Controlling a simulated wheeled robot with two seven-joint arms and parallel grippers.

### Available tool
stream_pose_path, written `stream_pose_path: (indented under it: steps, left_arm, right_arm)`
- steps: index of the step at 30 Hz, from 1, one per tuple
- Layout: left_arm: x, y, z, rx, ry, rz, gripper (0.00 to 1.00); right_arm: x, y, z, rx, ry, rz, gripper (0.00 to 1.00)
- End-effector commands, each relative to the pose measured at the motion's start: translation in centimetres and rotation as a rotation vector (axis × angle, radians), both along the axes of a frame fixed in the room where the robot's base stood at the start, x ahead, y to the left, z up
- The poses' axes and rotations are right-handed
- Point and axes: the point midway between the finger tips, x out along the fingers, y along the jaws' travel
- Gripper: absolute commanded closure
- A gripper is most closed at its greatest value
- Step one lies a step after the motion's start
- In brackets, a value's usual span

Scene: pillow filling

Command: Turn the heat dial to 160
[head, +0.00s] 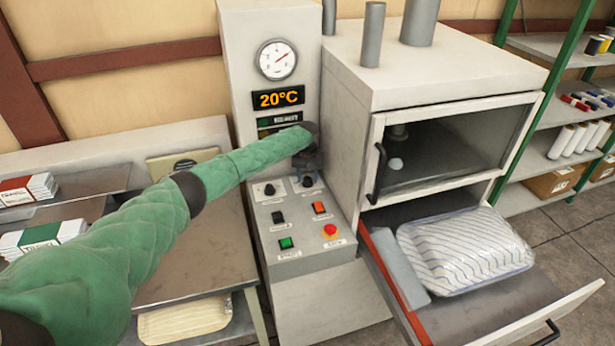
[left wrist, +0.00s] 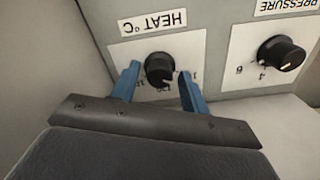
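The heat dial (left wrist: 160,68) is a black round knob on a white plate under an upside-down "HEAT °C" label in the left wrist view. In the head view the heat dial (head: 307,181) shows just below my gripper. My left gripper (left wrist: 159,72) is open, with one blue finger on each side of the dial and a small gap at each side. In the head view my left gripper (head: 306,160) is dark and partly hides the panel. The scale numbers are mostly hidden or too small to read. The orange display (head: 278,98) reads 20°C. My right gripper is not in view.
The pressure dial (left wrist: 281,53) sits close beside the heat dial. To the right, an open drawer (head: 510,300) holds a wrapped pillow-like pack (head: 463,248) below a windowed chamber (head: 440,150).

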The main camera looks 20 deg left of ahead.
Motion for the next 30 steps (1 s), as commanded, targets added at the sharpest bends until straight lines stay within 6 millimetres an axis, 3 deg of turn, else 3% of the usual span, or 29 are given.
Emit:
stream_pose_path:
  steps: [1,6,17,30]
  left_arm:
    - [0.0,0.0,0.0,0.000,0.000,0.000,0.66]
    - [0.0,0.0,0.0,0.000,0.000,0.000,0.94]
    - [0.0,0.0,-0.1,0.000,0.001,-0.058,0.94]
    - [0.0,0.0,-0.3,0.000,0.001,-0.402,0.94]
  right_arm:
    - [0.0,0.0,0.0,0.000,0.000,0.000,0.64]
    - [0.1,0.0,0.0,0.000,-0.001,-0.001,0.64]
    - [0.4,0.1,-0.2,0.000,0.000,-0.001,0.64]
    - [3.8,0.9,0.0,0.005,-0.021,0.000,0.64]
